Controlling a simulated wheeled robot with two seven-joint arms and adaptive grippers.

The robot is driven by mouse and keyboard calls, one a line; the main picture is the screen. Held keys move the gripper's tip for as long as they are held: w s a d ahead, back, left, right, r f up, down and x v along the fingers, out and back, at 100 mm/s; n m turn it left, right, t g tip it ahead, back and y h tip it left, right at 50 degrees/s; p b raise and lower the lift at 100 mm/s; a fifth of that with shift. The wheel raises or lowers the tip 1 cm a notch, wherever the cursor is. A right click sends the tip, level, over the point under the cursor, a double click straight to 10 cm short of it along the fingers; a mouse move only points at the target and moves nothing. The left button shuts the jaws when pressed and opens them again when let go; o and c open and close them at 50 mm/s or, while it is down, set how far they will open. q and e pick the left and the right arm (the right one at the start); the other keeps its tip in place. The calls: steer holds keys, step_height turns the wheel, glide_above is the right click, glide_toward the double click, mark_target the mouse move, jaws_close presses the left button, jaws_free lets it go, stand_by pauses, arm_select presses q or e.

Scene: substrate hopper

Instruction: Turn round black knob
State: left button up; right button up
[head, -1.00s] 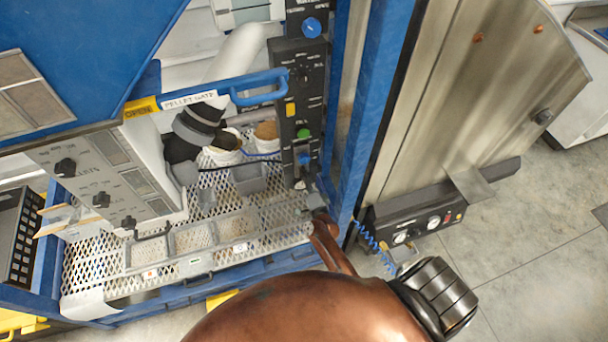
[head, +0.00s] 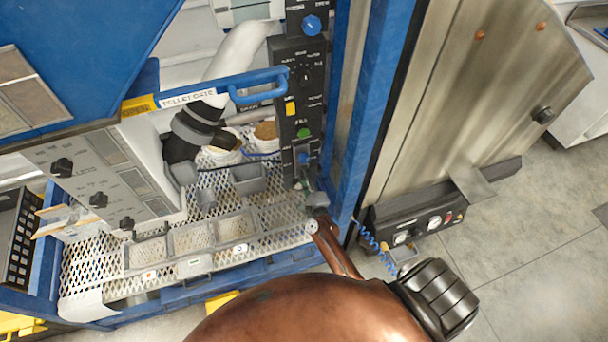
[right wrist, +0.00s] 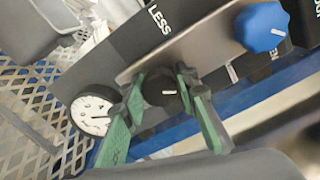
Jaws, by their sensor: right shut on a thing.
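The round black knob (right wrist: 167,92) with a white pointer mark sits on a dark panel in the right wrist view. My right gripper (right wrist: 160,84) has its green-padded fingers on both sides of this knob, shut on it. In the head view my right gripper (head: 308,190) is at the bottom of the tall black control panel (head: 287,95), and the knob is hidden there. My left gripper is not in view.
A blue knob (right wrist: 262,27) and a white round gauge (right wrist: 92,112) flank the black knob closely. A blue frame post (head: 352,130) stands right of the panel. Grey bins (head: 190,238) on a mesh shelf lie to the left.

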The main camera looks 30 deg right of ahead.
stand_by(0.3)
steer(key=o, duration=1.2)
steer(key=shift+s, duration=0.1)
steer(key=v, duration=1.1)
steer(key=shift+s+f, duration=0.1)
steer(key=shift+s, duration=0.3)
